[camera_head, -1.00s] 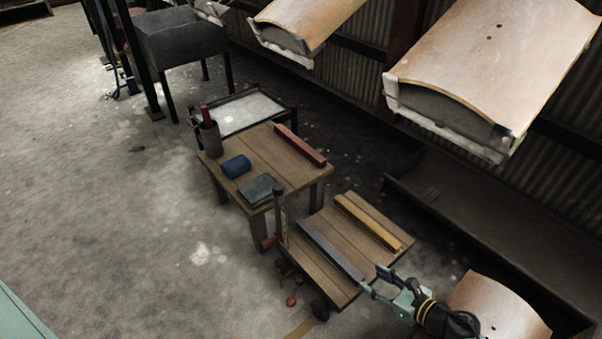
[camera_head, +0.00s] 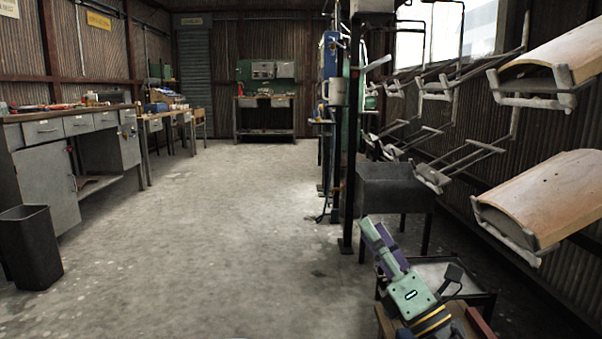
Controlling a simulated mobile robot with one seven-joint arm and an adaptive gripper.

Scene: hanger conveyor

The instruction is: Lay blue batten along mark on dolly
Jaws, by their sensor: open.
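A low table with a pale top (camera_head: 470,276) stands behind my gripper, and a dark metal bin on legs (camera_head: 395,190) beyond it. Hangers with curved wooden panels (camera_head: 550,200) hang at the right.

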